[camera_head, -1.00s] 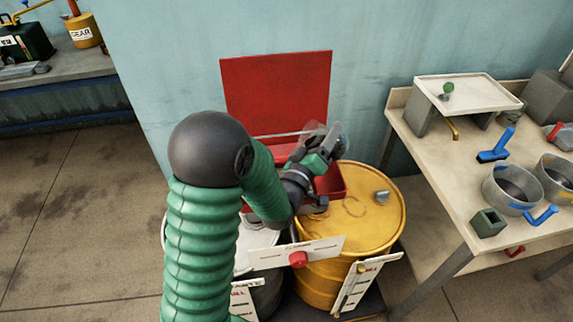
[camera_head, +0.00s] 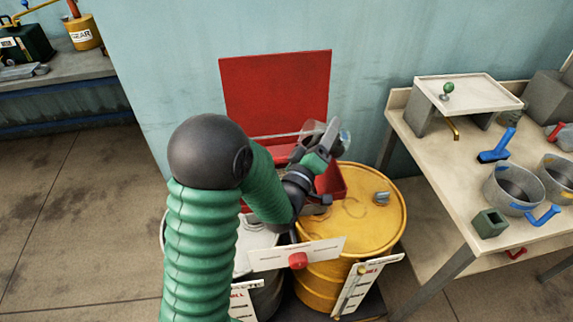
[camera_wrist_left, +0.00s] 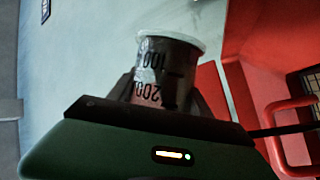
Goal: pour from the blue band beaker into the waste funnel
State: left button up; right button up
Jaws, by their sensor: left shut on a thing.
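My left gripper (camera_head: 322,140) is shut on a clear beaker (camera_head: 344,139) with black volume marks, which fill much of its wall in the left wrist view (camera_wrist_left: 168,72). The beaker is tilted above the red waste funnel (camera_head: 331,180). Whether liquid is flowing cannot be seen. My right gripper is not in view.
The funnel is at the back of a yellow drum (camera_head: 376,215), beside a pale-topped drum (camera_head: 255,240) partly behind my arm. A table (camera_head: 445,165) at right holds a raised stand (camera_head: 470,90) and metal pots (camera_head: 511,186). A blue wall stands behind.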

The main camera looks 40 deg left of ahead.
pick_arm(q)
jog(key=shift+s+a+r+n+t+y, duration=0.15)
jog(key=shift+r+n+t+y, duration=0.35)
jog(key=shift+r+n, duration=0.7)
dwell(0.4)
jog(key=shift+s+a+r, duration=0.15)
jog(key=shift+s+a+r+n+y+b, duration=0.35)
jog(key=shift+s+a+n+y+b, duration=0.3)
jog(key=shift+n+b, duration=0.3)
jog(key=shift+s+r+n+t+y+b, duration=0.1)
jog(key=shift+r+n+t+y+b, duration=0.15)
jog(key=shift+n+y+b, duration=0.25)
